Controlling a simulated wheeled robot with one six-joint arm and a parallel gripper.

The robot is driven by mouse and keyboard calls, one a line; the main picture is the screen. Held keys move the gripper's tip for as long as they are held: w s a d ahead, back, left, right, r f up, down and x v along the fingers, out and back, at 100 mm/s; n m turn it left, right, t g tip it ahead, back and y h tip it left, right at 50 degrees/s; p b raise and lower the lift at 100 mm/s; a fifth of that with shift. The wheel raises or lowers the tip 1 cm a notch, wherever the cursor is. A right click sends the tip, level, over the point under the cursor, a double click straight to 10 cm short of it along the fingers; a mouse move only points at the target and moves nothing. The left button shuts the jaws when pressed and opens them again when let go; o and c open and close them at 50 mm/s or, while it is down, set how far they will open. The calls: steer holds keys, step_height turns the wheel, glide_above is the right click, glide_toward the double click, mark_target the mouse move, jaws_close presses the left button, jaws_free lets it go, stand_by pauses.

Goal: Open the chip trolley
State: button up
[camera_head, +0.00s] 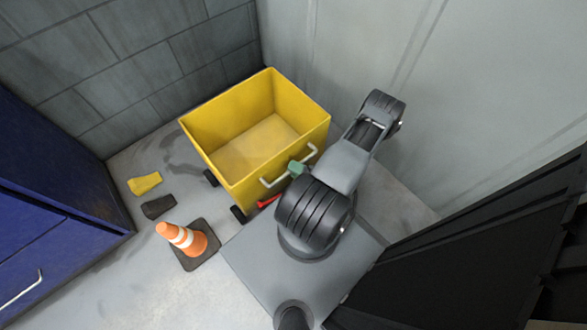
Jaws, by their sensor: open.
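The yellow chip trolley (222,160) stands upright against the back corner, open at the top and empty inside as far as I can see. A pale bar handle (279,178) is on its front wall, facing my arm. A small green block (297,168) shows beside the handle, partly behind my arm; I cannot tell what it belongs to. A red piece (268,202) shows low at the trolley's front, near a dark wheel (238,214). My arm is folded at the trolley's right front. I cannot make out my gripper or its fingertips.
An orange and white cone (181,237) on a dark base stands left of my base. A yellow block (145,183) and a dark block (158,206) lie on the floor. A blue cabinet (60,205) is at the left. Grey walls close the back and right.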

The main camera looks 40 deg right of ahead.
stand_by(0.3)
steer(key=p+v, duration=0.1)
steer(key=v, duration=1.2)
steer(key=shift+s, duration=0.4)
steer(key=shift+d+f, duration=0.1)
steer(key=shift+f, duration=0.05)
steer(key=w+r+n+g+y+p, duration=0.1)
steer(key=w+r+n+g+p, duration=0.45)
steer(key=r+n, duration=0.5)
steer(key=w+a+r+n+g+y+p, duration=0.1)
steer(key=w+r+n+g+p, duration=0.45)
steer(key=r, duration=0.85)
steer(key=w+r+n+g+y+p, duration=0.1)
steer(key=w+r+n+g+p, duration=0.2)
steer(key=r+n+g+p, duration=0.65)
steer(key=w+a+r+n+t+h+p, duration=0.1)
steer(key=a+r+n+h+p, duration=0.2)
steer(key=a+r+n, duration=0.3)
steer(key=a+r+n+t+h+p, duration=0.2)
steer(key=a+r+n, duration=0.4)
steer(key=r, duration=1.1)
steer(key=w+a+r+n+t+h+p, duration=0.1)
steer(key=a+r+n+h+p, duration=0.3)
steer(key=r+n, duration=0.8)
steer(key=shift+w+a+t+h+p, duration=0.4)
steer(key=shift+a+t+p, duration=0.25)
steer(key=shift+a+p, duration=0.4)
steer(key=shift+a, duration=0.1)
